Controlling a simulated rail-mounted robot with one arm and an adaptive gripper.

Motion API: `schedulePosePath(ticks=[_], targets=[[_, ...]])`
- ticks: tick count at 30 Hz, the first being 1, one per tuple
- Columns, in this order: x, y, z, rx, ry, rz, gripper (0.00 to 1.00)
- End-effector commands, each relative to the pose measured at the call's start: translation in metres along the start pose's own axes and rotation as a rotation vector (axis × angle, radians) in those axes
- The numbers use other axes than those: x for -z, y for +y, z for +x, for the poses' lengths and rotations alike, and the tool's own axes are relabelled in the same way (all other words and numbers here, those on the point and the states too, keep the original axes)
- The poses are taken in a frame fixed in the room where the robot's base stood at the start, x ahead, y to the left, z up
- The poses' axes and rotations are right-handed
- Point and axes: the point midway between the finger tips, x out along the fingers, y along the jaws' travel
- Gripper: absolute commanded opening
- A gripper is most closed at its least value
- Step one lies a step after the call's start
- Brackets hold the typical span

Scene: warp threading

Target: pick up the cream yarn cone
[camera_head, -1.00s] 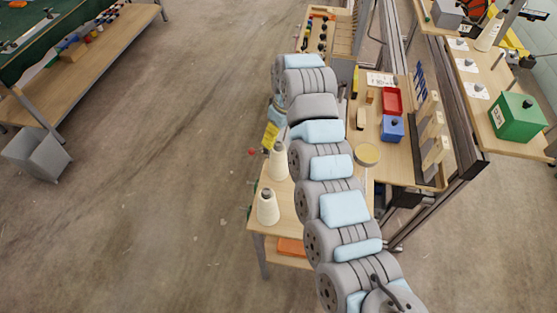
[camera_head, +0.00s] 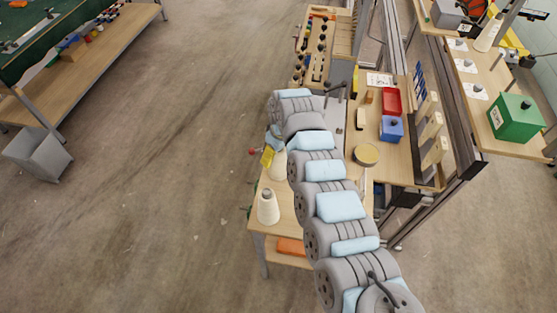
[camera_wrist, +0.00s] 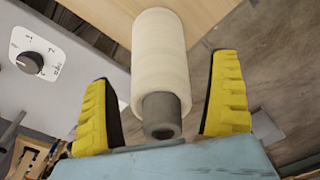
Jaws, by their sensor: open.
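In the wrist view a cream yarn cone (camera_wrist: 160,60) with a grey core end stands between the two yellow fingers of my gripper (camera_wrist: 163,90). The fingers are spread, with gaps on both sides of the cone. In the head view my gripper (camera_head: 267,157) is beside the rear pale cone (camera_head: 279,166) on the small wooden table, and my arm partly hides that cone. Another pale cone (camera_head: 268,207) stands nearer the front of the same table, clear of the gripper.
The small table (camera_head: 284,207) has an orange item (camera_head: 290,246) on its lower shelf. To the right, a bench holds a red bin (camera_head: 391,101), a blue box (camera_head: 391,128) and a round tan-topped item (camera_head: 366,154). The floor at left is open.

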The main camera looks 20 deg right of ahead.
Motion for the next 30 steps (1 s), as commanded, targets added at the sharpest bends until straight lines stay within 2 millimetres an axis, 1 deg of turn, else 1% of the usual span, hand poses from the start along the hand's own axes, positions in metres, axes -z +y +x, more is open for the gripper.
schedulePosePath(ticks=[1, 4, 11, 12, 14, 15, 17, 18, 19, 20, 30], targets=[[0.000, -0.002, 0.008, 0.002, -0.004, -0.003, 0.92], [-0.001, -0.001, 0.017, 0.002, -0.006, -0.002, 0.92], [-0.001, -0.001, 0.019, 0.001, -0.002, -0.001, 0.92], [0.000, 0.000, 0.019, 0.001, -0.002, -0.001, 0.87], [0.000, 0.000, 0.019, 0.001, -0.002, -0.001, 0.69], [0.000, -0.001, 0.019, 0.001, -0.002, -0.001, 0.58], [0.000, -0.001, 0.019, 0.001, -0.002, -0.001, 0.41], [0.000, -0.001, 0.019, 0.001, -0.002, -0.001, 0.29], [0.000, -0.001, 0.019, 0.001, -0.002, -0.001, 0.21], [0.000, -0.001, 0.019, 0.001, -0.002, -0.001, 0.16], [0.000, -0.001, 0.019, 0.001, -0.002, -0.001, 0.16]])
